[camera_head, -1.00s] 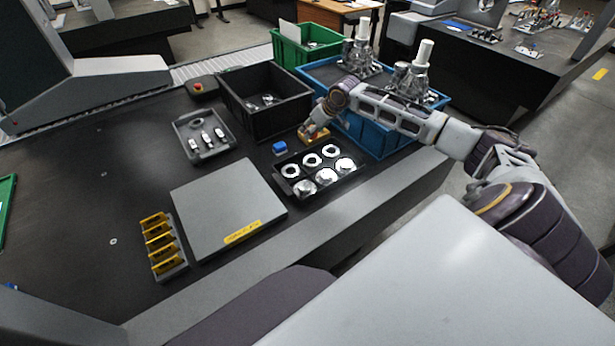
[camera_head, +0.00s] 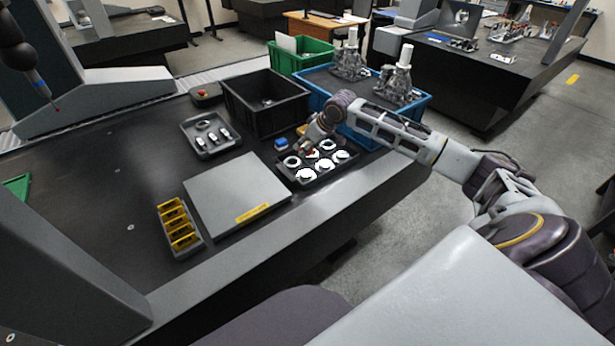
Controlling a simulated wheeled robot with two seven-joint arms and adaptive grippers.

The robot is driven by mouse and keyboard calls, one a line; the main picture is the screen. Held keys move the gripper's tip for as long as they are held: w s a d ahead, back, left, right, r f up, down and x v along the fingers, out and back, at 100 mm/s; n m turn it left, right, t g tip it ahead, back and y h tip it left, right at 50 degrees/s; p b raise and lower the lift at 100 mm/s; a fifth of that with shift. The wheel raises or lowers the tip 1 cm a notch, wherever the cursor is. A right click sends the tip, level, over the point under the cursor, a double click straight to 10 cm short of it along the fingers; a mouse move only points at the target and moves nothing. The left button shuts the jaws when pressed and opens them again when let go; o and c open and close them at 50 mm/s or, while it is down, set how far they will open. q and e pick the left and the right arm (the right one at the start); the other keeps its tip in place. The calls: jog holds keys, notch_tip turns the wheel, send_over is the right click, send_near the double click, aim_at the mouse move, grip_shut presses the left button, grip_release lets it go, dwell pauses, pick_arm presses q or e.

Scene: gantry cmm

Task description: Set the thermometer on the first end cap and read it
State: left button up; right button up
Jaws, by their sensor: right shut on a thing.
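My right gripper (camera_head: 311,150) is over the far row of the black tray (camera_head: 330,178). It is shut on a small reddish thing, mostly hidden by the gripper, likely the thermometer. Several shiny round metal end caps (camera_head: 306,175) sit in the tray's pockets, in two rows. The gripper covers part of the far row's middle cap. I cannot tell whether the held thing touches a cap, or which cap is the first. An orange-yellow holder (camera_head: 301,130) shows just behind the gripper. My left gripper is out of view.
A black bin (camera_head: 262,118) and a blue crate (camera_head: 424,108) stand behind. A grey plate (camera_head: 235,190), a yellow-slotted rack (camera_head: 180,230) and a parts tray (camera_head: 212,152) lie left. A probe (camera_head: 50,101) hangs at upper left.

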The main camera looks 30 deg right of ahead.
aim_at(308, 155)
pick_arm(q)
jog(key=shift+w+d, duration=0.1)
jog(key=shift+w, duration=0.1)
pick_arm(e)
jog(key=shift+f, duration=0.1)
jog(key=shift+f, duration=0.15)
notch_tip(308, 155, down, 4)
jog(key=shift+f, duration=0.2)
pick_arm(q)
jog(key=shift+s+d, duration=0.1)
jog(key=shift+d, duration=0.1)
pick_arm(e)
jog(key=shift+f, duration=0.15)
jog(key=shift+f+b, duration=0.35)
jog(key=shift+f, duration=0.3)
notch_tip(308, 155, down, 3)
jog(key=shift+r, duration=0.1)
jog(key=shift+f, duration=0.4)
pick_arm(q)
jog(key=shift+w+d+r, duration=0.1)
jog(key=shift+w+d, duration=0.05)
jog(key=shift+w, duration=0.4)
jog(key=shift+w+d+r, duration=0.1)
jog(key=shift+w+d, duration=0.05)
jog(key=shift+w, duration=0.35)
